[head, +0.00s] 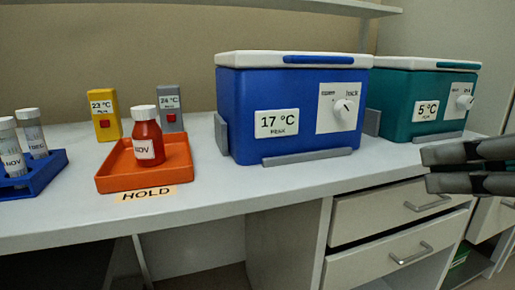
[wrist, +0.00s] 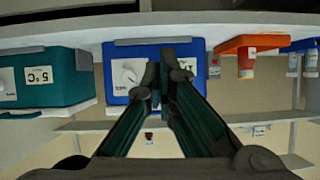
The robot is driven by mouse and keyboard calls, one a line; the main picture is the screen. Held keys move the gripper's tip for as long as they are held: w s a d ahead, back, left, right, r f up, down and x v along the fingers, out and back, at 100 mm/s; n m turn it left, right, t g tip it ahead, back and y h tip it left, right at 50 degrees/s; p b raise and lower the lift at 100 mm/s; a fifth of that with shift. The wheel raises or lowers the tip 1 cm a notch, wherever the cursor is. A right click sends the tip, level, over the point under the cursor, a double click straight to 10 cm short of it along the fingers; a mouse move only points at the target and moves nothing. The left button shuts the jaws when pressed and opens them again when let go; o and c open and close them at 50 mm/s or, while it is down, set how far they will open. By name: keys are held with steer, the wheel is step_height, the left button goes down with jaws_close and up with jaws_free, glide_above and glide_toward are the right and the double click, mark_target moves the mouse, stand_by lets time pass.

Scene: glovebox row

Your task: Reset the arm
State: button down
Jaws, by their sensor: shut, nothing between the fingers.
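My gripper (head: 436,170) is at the right edge of the head view, in front of the bench and near the drawers. Its dark fingers point left and are shut with nothing between them. In the wrist view, which is upside down, the fingers (wrist: 163,78) overlap the blue cooler box in the picture, and I see no contact. The blue box (head: 270,90) has a white lid, a 17 °C label and a dial. A teal box (head: 395,100) labelled 5 °C stands to its right, behind my gripper in the picture.
An orange tray (head: 115,183) marked HOLD carries a red bottle (head: 148,130). A yellow timer-like block (head: 104,113) and a grey one (head: 170,107) stand behind. A blue rack (head: 52,172) holds white-capped vials at left. Drawers (head: 385,215) are below the bench.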

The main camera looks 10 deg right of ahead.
steer(key=s+a+f+m+g+h, duration=0.1)
steer(key=s+f+g, duration=0.1)
steer(key=f+g, duration=0.35)
steer(key=s+a+f+g+h, duration=0.1)
steer(key=s+f+g, duration=0.15)
steer(key=f, duration=0.55)
steer(key=s+f+m+g+h, duration=0.1)
steer(key=s+f+g, duration=0.25)
steer(key=f, duration=0.35)
step_height(320, 180, up, 37)
steer(key=t+p, duration=0.3)
steer(key=p, duration=3.3)
steer(key=shift+w+r+t, duration=0.15)
steer(key=shift+w+t, duration=0.15)
steer(key=shift+t, duration=0.05)
